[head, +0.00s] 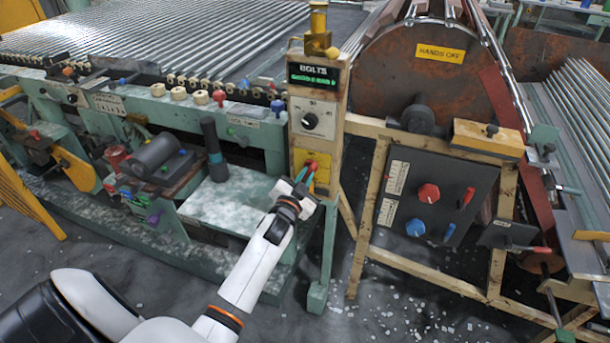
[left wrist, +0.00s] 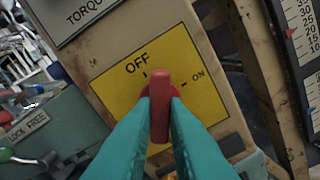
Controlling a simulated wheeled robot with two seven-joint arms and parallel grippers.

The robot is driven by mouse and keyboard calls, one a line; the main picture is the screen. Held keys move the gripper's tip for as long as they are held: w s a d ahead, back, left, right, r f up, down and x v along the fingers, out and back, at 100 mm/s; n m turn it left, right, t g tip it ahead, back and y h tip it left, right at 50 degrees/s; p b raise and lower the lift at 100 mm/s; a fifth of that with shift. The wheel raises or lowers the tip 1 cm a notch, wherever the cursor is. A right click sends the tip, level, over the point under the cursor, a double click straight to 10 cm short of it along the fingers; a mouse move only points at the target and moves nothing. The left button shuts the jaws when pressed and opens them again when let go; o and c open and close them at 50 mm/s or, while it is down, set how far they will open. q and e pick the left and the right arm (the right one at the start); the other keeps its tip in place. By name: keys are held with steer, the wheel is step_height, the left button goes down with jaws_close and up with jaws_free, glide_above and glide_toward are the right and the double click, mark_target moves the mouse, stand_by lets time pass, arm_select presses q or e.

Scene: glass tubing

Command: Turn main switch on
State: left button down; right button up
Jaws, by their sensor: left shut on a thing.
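The main switch is a red handle (left wrist: 160,105) on a yellow plate (left wrist: 205,100) marked OFF and ON. The plate also shows in the head view (head: 322,161), on the front of the cream post under the BOLTS display. My left gripper (head: 305,182) reaches the plate from below, and its teal fingers (left wrist: 160,135) are shut on the red handle from both sides. In the left wrist view the handle points straight up the picture, just right of the OFF label and left of ON. The fingers hide the lower plate. My right gripper is not in view.
A black knob (head: 310,121) sits above the plate, under the green-lit BOLTS display (head: 313,76). A dark panel (head: 440,185) with red and blue knobs stands to the right. A green machine with a pale table (head: 225,200) is to the left.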

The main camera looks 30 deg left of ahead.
arm_select(q)
steer(key=m, duration=0.5)
steer(key=shift+m, duration=0.3)
steer(key=m, duration=0.5)
steer(key=shift+m, duration=0.4)
steer(key=shift+f+m, duration=0.1)
steer(key=shift+m, duration=0.2)
steer(key=c, duration=1.4)
jaws_free()
steer(key=shift+c, duration=0.2)
steer(key=shift+s, duration=0.1)
steer(key=v, duration=1.1)
steer(key=shift+s+d+b, duration=0.2)
steer(key=shift+s+b, duration=0.2)
